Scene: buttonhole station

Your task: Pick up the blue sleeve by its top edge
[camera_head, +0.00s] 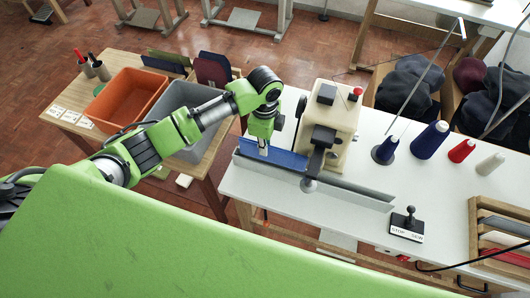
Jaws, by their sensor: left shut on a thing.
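The blue sleeve (289,160) is a flat blue strip, standing along the back of a long grey trough on the white table, left of the sewing machine. My left gripper (263,150) reaches down from above at the sleeve's left part. Its fingers are shut on the sleeve's top edge. The sleeve's lower part is hidden by the trough, and its right end runs up to the machine head. My right gripper is not in view.
The beige buttonhole machine (341,125) stands close to the right of my left gripper. The grey trough (350,191) extends right along the white table (340,228). A stop/sew switch (407,224) and thread cones (430,139) are farther right. Orange (128,98) and grey (188,97) bins stand left.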

